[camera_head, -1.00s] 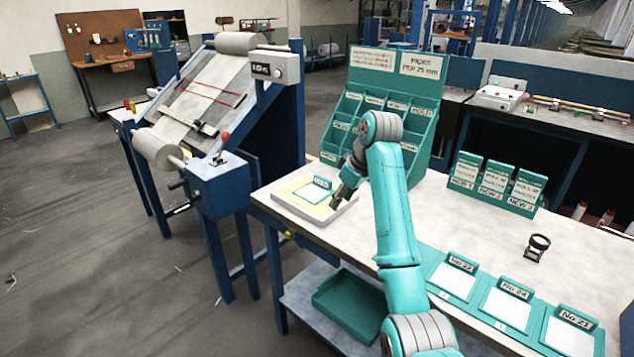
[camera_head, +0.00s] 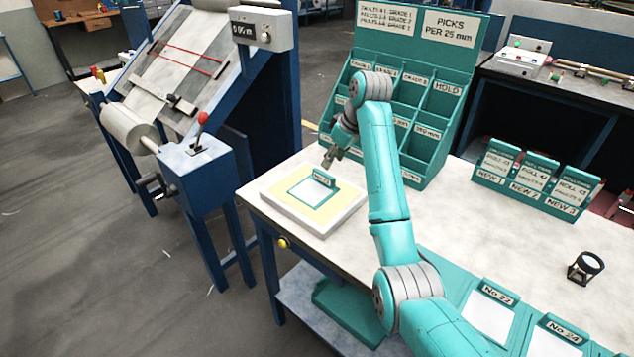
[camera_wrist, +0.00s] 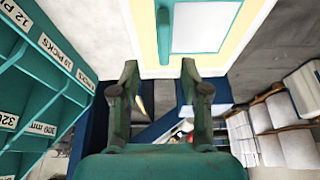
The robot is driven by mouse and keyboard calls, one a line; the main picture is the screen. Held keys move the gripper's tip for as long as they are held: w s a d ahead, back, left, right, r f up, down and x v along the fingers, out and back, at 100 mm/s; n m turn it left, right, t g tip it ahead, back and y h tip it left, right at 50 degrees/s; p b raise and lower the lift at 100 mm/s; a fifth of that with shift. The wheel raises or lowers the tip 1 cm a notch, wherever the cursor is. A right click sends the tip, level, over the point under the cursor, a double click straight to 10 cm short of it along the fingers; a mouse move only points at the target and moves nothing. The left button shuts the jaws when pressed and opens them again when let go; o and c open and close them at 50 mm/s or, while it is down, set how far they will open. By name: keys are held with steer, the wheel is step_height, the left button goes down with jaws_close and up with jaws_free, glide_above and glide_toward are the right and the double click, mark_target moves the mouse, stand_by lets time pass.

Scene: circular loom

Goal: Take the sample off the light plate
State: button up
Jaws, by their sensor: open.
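The light plate (camera_head: 272,205) is a white slab with a glowing yellowish top at the left end of the table. The sample (camera_head: 308,193), a pale square in a teal frame with a raised label tab, lies on it. It also shows at the top of the wrist view (camera_wrist: 200,28), beyond the fingertips, partly cut off by the picture edge. My gripper (camera_head: 329,157) is behind the plate in the head view, near the tab and apart from it. In the wrist view its two fingers (camera_wrist: 158,68) are spread with nothing between them.
A teal sorting rack (camera_head: 425,120) with labelled compartments stands close beside my gripper. Teal card holders (camera_head: 535,185), a magnifier (camera_head: 585,267) and sample trays No 22 (camera_head: 488,312) and No 24 (camera_head: 552,345) lie to the right.

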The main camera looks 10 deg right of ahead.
mark_target(324, 173)
steer(key=shift+a+x, duration=0.2)
steer(key=shift+x, duration=3.65)
steer(key=shift+s, duration=0.15)
jaws_close()
